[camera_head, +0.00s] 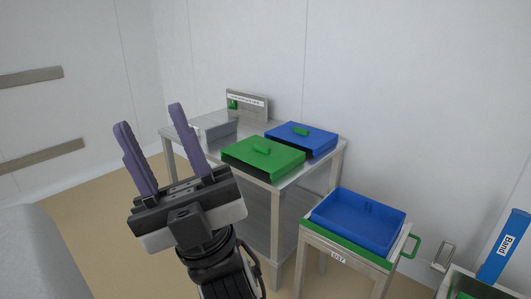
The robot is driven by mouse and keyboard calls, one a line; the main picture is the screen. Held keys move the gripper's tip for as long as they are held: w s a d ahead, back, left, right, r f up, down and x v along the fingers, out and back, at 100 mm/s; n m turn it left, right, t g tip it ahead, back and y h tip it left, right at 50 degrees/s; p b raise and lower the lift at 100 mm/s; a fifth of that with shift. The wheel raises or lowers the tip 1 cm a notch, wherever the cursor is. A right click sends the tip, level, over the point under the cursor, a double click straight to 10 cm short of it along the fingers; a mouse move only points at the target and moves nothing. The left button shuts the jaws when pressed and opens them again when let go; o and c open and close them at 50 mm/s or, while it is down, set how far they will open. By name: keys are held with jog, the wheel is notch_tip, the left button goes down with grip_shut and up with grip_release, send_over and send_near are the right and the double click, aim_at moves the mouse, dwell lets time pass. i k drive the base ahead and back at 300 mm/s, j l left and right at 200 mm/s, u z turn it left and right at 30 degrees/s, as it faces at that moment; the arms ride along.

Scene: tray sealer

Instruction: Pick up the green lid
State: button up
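The table's left front corner is partly hidden behind my gripper.
A blue lid (313,137) with a green handle lies behind and right of the green lid. The metal table (210,143) also bears a small sign (247,102) at the back. A blue tray (343,235) sits on a lower stand at the right. Walls close off the back.

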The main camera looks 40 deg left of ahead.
aim_at(277, 158)
jog(key=i+j+u, duration=0.2)
jog(key=u, duration=0.2)
jog(key=i+j+u, duration=0.15)
jog(key=u, duration=0.3)
jog(key=i+u, duration=0.35)
jog(key=i, duration=1.65)
